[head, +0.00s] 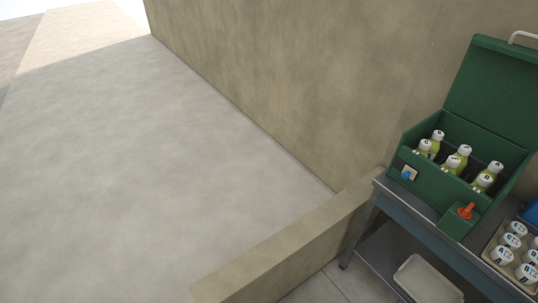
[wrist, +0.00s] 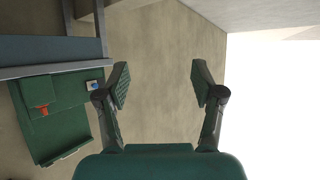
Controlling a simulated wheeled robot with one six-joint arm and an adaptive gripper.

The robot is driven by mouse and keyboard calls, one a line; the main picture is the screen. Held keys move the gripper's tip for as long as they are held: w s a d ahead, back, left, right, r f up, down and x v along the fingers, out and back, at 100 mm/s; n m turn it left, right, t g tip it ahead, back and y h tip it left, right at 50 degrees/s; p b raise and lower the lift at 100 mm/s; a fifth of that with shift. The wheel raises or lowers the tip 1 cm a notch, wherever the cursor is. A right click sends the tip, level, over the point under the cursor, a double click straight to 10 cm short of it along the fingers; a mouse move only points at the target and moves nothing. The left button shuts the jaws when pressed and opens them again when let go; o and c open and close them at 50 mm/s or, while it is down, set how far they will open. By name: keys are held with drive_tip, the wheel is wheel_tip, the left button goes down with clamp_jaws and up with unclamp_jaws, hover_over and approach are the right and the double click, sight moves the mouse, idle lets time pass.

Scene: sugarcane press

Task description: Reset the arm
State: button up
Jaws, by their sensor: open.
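My gripper (wrist: 162,82) shows only in the wrist view. Its two fingers are wide apart, with nothing between them but a view of the plain wall. The head view does not show my arm or gripper. In the wrist view a green box (wrist: 75,128) lies to the left of the fingers, apart from them. In the head view the same green box (head: 430,184) stands on a metal table at the right, its lid (head: 492,92) raised.
Several white-capped bottles (head: 460,163) stand in the box, which has an orange knob (head: 466,211) and a blue knob (head: 407,175). More lettered caps (head: 515,229) show at the right edge. A pale tray (head: 428,281) lies below the table (head: 410,207). A low wall (head: 290,250) borders open floor at left.

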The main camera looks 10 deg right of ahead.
drive_tip(key=s+a+r+n+t+y, duration=0.2)
drive_tip(key=s+a+r, duration=0.2)
drive_tip(key=s+r, duration=0.8)
drive_tip(key=shift+s+a+r+t, duration=0.2)
drive_tip(key=shift+s+r+t, duration=0.05)
drive_tip(key=shift+s+t, duration=0.1)
